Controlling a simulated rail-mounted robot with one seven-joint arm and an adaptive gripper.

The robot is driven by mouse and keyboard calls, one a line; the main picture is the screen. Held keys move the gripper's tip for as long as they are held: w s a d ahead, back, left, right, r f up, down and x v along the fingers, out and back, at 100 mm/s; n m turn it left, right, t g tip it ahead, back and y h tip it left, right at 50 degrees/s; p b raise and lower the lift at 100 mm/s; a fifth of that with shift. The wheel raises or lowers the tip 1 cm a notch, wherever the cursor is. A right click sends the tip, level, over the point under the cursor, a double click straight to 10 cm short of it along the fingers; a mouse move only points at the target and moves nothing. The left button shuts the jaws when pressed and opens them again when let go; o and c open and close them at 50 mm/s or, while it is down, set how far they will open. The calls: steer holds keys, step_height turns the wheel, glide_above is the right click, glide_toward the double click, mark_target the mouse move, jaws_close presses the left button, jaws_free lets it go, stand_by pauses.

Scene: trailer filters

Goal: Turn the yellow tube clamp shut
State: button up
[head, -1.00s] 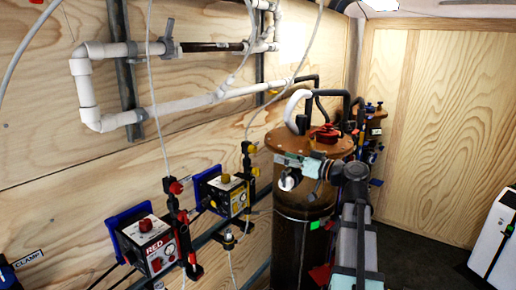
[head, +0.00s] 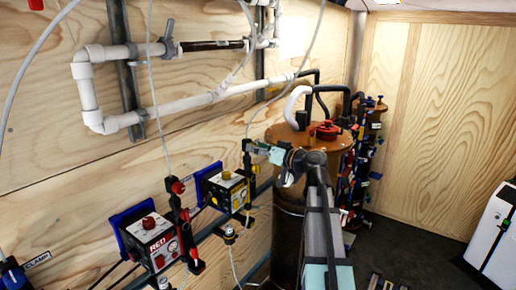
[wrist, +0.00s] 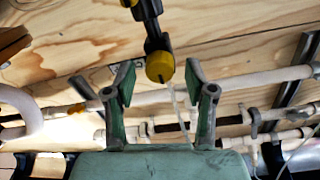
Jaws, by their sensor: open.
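The yellow tube clamp shows in the wrist view as a round yellow knob (wrist: 160,67) on a black body that comes down from the top edge. My gripper (wrist: 160,84) is open, with its two green-padded fingers spread on either side of the knob's line. The knob lies between and just beyond the fingertips in the picture, and I see no contact. In the head view my gripper (head: 254,148) is at the upper part of the black clamp column (head: 247,165), above the yellow box. The knob is mostly hidden there by my gripper.
A yellow box (head: 226,190) and a red box (head: 153,240) are on the wall, with a red-knobbed clamp (head: 178,187) between them. A brown-lidded tank (head: 310,138) stands behind my arm. White pipes (head: 100,122) run along the wooden wall.

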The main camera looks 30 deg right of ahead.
jaws_close()
steer(key=shift+m, duration=0.3)
steer(key=m+b, duration=0.1)
steer(key=m, duration=0.2)
steer(key=shift+d, duration=0.1)
steer(key=m, duration=0.4)
steer(key=shift+m, duration=0.4)
steer(key=m+p, duration=0.1)
steer(key=m, duration=0.3)
steer(key=shift+w+r+g, duration=0.1)
steer(key=shift+g, duration=0.2)
steer(key=shift+d+m+p, duration=0.1)
steer(key=shift+m+p, duration=1.25)
steer(key=shift+m, duration=1.25)
